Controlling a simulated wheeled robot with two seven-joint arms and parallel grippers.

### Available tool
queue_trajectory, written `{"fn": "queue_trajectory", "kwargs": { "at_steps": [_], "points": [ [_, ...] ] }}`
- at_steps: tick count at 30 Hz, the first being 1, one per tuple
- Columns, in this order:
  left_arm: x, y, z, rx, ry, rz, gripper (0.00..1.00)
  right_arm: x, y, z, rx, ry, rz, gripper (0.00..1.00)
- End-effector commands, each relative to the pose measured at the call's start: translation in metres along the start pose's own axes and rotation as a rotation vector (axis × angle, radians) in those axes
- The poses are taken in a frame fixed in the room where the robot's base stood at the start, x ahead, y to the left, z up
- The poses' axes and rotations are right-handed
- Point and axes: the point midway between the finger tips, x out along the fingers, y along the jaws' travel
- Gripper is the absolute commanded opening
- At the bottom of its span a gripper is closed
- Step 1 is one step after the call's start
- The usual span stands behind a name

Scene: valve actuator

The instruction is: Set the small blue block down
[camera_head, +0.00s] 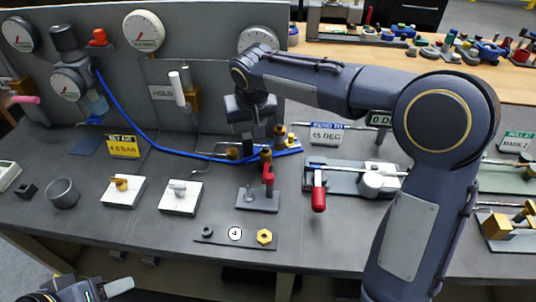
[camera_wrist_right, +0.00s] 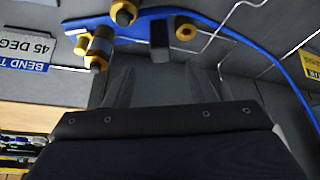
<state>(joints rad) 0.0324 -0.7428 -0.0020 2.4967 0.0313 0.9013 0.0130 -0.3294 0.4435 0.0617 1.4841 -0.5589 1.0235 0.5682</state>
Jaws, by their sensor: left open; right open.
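My right gripper (camera_head: 248,122) points down over the back of the bench, just above the brass fittings (camera_head: 266,155) and the blue hose (camera_head: 150,146). In the right wrist view its two fingers (camera_wrist_right: 157,88) stand apart with nothing between them. A small dark block (camera_wrist_right: 159,36) lies beyond the fingertips, beside the blue hose (camera_wrist_right: 220,27); its colour is too dark to tell. I cannot pick out a clearly small blue block in either view. My left gripper (camera_head: 100,291) is open at the bottom left corner, partly cut off and away from the bench objects.
A gauge panel (camera_head: 210,80) rises behind the bench. A red-handled clamp (camera_head: 318,190), a small stand with a red part (camera_head: 262,198), a grey cup (camera_head: 63,193) and white valve plates (camera_head: 181,197) stand on the bench.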

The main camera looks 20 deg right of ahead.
Motion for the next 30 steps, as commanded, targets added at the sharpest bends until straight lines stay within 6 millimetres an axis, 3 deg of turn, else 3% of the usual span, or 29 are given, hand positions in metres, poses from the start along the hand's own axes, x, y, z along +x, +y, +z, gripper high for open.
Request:
{"fn": "queue_trajectory", "kwargs": {
  "at_steps": [4, 20, 29, 30],
  "points": [
    [0.002, -0.001, 0.001, 0.0, 0.0, 0.0, 0.51, 0.015, -0.008, -0.006, -0.004, 0.003, 0.011, 0.51],
    [-0.005, 0.002, -0.003, 0.0, 0.0, 0.0, 0.51, 0.081, 0.0, -0.002, -0.004, 0.0, 0.01, 0.51],
    [-0.005, 0.002, -0.003, 0.0, 0.0, 0.0, 0.51, 0.086, 0.0, -0.003, -0.003, 0.004, 0.009, 0.51],
    [-0.005, 0.002, -0.003, 0.0, 0.0, 0.0, 0.51, 0.086, 0.0, -0.003, -0.003, 0.004, 0.009, 0.47]
  ]
}}
